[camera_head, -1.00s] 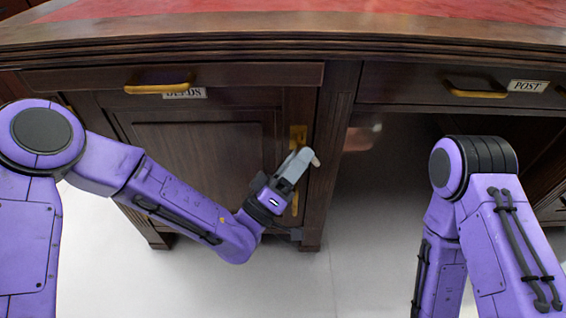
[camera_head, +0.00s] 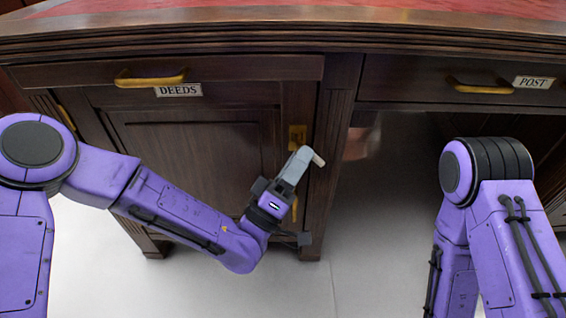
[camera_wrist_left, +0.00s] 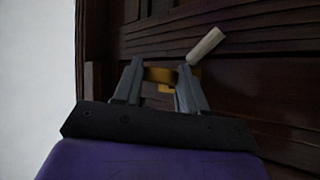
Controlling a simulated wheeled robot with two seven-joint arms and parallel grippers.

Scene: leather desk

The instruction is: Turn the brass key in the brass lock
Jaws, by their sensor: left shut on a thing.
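The brass lock (camera_head: 297,137) is a plate on the right edge of the dark cabinet door, below the DEEDS drawer. My left gripper (camera_head: 304,158) is at the door just below the visible part of the lock and covers its lower part. In the left wrist view, my left gripper (camera_wrist_left: 158,78) is shut on a brass piece, the brass key (camera_wrist_left: 158,74), seen between the fingertips. More brass shows behind the fingers. The head view hides the key, and how far it is turned cannot be told. My right gripper is not in view.
A pale cylinder (camera_wrist_left: 207,45) sticks out beside the fingers; what it belongs to is unclear. A brass piece (camera_head: 295,209) shows lower on the door. Drawer handles (camera_head: 150,78) (camera_head: 480,87) stick out above. Open knee space lies to the right.

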